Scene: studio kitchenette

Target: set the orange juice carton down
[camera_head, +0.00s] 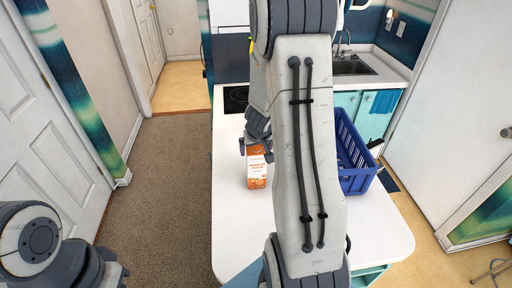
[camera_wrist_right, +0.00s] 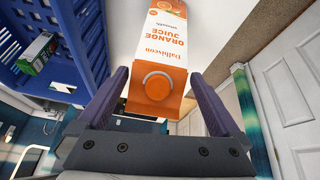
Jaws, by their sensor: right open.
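The orange juice carton (camera_head: 257,172), white and orange, stands on the white counter (camera_head: 232,215) left of my right arm. In the right wrist view the carton (camera_wrist_right: 163,50) shows its orange cap and lettering between the two fingers. My right gripper (camera_head: 258,146) is at the carton's top end; in the right wrist view its fingers (camera_wrist_right: 162,80) are spread apart, with gaps on both sides of the carton. My right arm hides part of the counter. My left gripper (camera_head: 103,272) is at the lower left, partly cut off, its fingers unclear.
A blue crate (camera_head: 357,180) stands on the counter right of my right arm; a small green and white box (camera_wrist_right: 38,52) is in it. A sink (camera_head: 352,66) is at the back right and a dark hob (camera_head: 236,97) behind the carton. The counter's front left is clear.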

